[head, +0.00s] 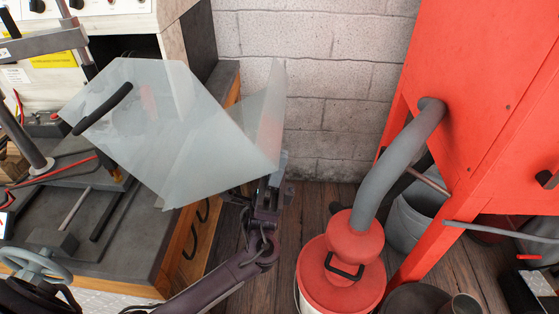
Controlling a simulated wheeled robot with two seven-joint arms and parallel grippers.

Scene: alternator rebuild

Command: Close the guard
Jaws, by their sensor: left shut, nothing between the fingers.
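The guard (165,130) is a clear, bent panel with a side wing at its right. It stands tilted over the left part of the bench, with a black bar handle (103,109) on its left part. Its lower edge is raised above the bench top. My left gripper (279,163) is shut and empty at the guard's right lower corner, right of the bench edge. I cannot tell whether it touches the panel. The handle is well to the left of this gripper. My right gripper does not show.
A dark-topped bench (130,240) with a wooden side carries tools, a red cable and a grey handwheel (36,265). A red canister with a grey hose (385,165) stands on the floor at the right, beside a red cabinet (475,100). A brick wall is behind.

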